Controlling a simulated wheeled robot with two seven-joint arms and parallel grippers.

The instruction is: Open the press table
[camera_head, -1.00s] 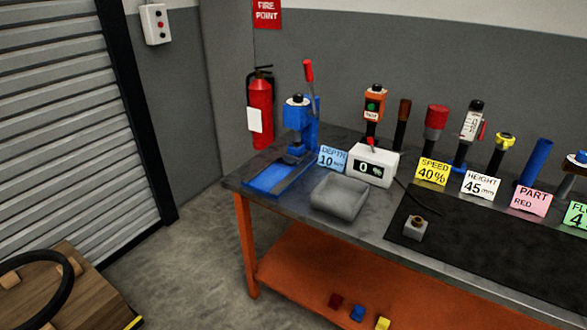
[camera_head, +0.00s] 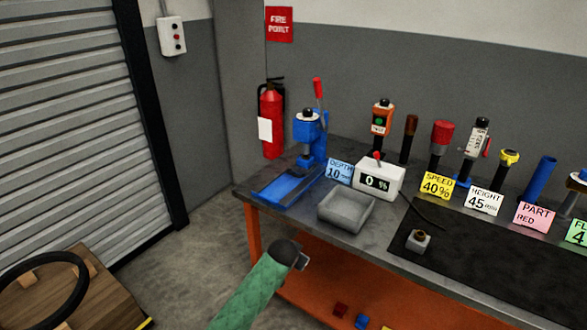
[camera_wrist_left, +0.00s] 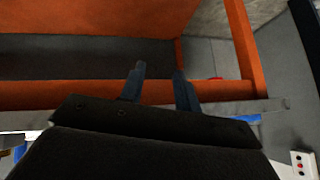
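The blue press (camera_head: 311,138) stands at the left end of the bench, with a red-tipped lever raised behind it. Its flat blue table (camera_head: 283,188) extends out in front, towards the bench's front left edge. My left gripper (camera_head: 304,260) is at the end of the green arm coming up from the bottom, in front of the bench and apart from the press. In the left wrist view its two fingers (camera_wrist_left: 159,72) are spread with nothing between them. My right gripper is in neither view.
A grey tray (camera_head: 346,211) and a white readout box (camera_head: 379,178) showing 0 % stand right of the press. A blue DEPTH card (camera_head: 340,170) is beside it. Several controls and cards line the bench. An orange lower shelf (camera_head: 330,290) lies below. A wooden crate (camera_head: 85,300) stands at lower left.

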